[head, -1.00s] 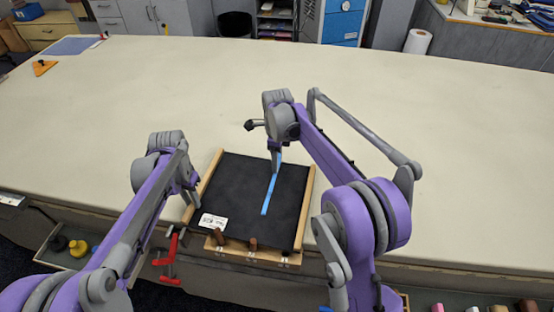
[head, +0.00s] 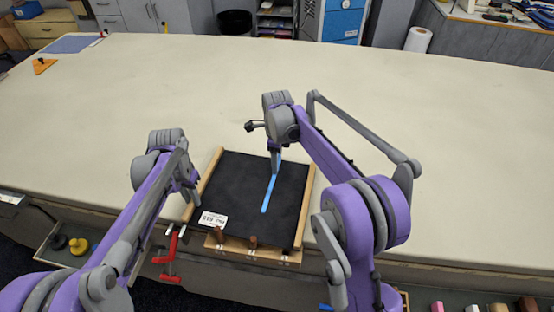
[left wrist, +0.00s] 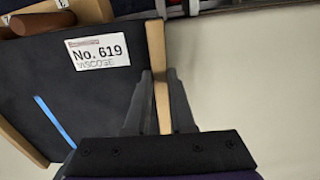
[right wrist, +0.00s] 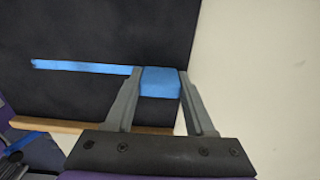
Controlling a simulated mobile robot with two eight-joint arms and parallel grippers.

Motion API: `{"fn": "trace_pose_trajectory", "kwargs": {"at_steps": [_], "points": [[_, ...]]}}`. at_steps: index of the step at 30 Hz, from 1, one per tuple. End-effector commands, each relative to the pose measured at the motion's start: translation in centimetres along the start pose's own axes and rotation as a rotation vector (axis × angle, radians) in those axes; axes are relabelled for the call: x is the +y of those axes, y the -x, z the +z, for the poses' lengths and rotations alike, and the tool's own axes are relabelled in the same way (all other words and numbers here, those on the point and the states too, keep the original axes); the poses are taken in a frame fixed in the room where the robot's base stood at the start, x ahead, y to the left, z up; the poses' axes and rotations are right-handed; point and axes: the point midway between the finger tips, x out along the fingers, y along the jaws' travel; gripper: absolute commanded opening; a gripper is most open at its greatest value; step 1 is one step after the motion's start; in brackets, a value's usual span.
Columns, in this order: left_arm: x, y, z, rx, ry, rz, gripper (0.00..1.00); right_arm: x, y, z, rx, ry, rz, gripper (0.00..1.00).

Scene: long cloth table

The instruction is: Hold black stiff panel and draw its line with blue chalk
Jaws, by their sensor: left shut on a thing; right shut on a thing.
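The black stiff panel (head: 235,180) lies at the table's near edge, with wooden strips along its sides and a white label (head: 213,219) at its near left corner. The label reads "No. 619" in the left wrist view (left wrist: 98,51). My left gripper (head: 195,197) is shut on the wooden strip (left wrist: 157,60) at the panel's left side. My right gripper (head: 277,170) is shut on the blue chalk (right wrist: 160,81), low at the panel's far part. A straight blue line (head: 268,192) runs from the chalk towards the near side. The fingers partly hide the chalk.
A wooden piece with brown pegs (head: 253,241) sits at the panel's near side. A red clamp (head: 170,255) is at the table edge, left of it. The cream cloth table (head: 420,120) is bare behind and to the right. An orange triangular piece (head: 43,66) lies far left.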

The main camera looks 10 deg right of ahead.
Motion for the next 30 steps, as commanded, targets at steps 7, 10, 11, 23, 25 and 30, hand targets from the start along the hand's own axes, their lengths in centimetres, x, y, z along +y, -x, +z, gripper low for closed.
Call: {"fn": "trace_pose_trajectory", "kwargs": {"at_steps": [7,10,11,23,25,30], "points": [[0.0,0.0,0.0,0.000,0.000,0.000,0.00,1.2,0.1,0.0,0.000,0.001,0.000,0.10],[0.0,0.0,0.0,0.000,0.000,0.000,0.00,1.7,0.1,0.0,0.000,0.000,0.000,0.10],[0.0,0.0,0.0,0.000,0.000,0.000,0.00,1.8,0.1,0.0,0.000,0.000,0.000,0.10],[0.0,0.0,0.0,0.000,0.000,0.000,0.00,3.0,0.1,0.0,0.000,0.000,0.000,0.10],[0.0,0.0,0.0,0.000,0.000,0.000,0.00,3.3,0.0,0.0,0.000,0.001,0.000,0.10],[0.0,0.0,0.0,0.000,0.000,0.000,0.00,3.9,0.0,0.0,0.000,0.001,0.000,0.10]]}}
